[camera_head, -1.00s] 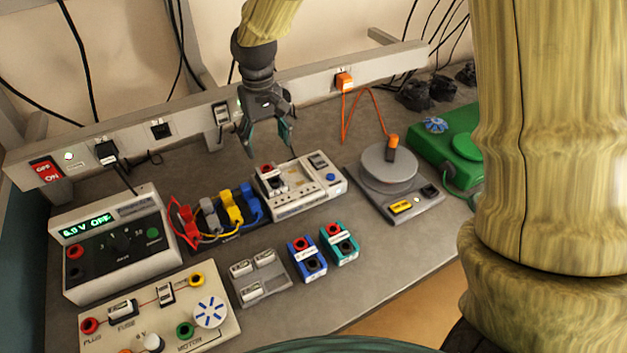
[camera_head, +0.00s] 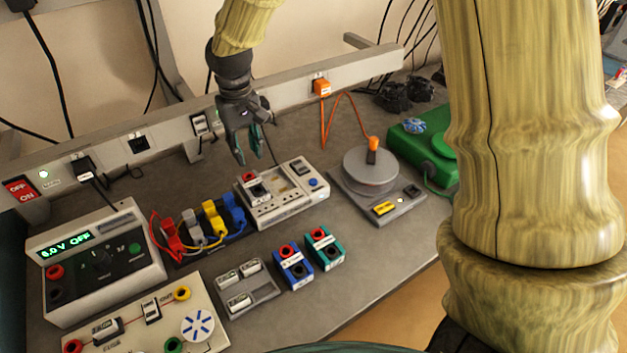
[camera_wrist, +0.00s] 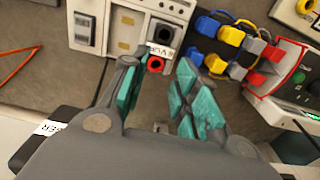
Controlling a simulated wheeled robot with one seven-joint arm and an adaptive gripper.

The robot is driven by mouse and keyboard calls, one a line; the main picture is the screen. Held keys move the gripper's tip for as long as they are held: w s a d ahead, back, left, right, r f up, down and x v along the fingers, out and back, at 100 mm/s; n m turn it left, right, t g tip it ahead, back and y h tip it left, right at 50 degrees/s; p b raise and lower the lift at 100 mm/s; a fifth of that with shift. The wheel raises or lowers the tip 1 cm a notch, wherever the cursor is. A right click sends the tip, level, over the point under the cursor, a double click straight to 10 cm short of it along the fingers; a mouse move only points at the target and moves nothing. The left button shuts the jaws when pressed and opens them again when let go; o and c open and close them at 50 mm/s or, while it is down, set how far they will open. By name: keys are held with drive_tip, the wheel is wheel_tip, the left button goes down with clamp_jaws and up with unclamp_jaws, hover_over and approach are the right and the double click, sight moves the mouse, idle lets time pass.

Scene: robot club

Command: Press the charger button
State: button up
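A white bench unit (camera_head: 282,193) stands at mid-table in the head view. It has a blue round button (camera_head: 312,182), a dark rocker switch and a red socket (camera_head: 249,177) near a dark one. I cannot read a charger label on it. The unit also shows at the top of the wrist view (camera_wrist: 121,28), with its red socket (camera_wrist: 155,64) just beyond the fingers. My gripper (camera_head: 256,152) hangs above the back left of the unit, fingers pointing down. The two teal fingertips are apart with nothing between them in the wrist view (camera_wrist: 156,85).
A power supply (camera_head: 95,265) stands at the left, beside coloured plugs (camera_head: 205,228). A turntable (camera_head: 372,170) stands right of the unit. Blue and teal terminal boxes (camera_head: 293,267) and a grey battery holder (camera_head: 246,290) lie in front. A socket rail (camera_head: 270,95) runs behind.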

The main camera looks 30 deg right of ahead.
clamp_jaws()
idle(1.1)
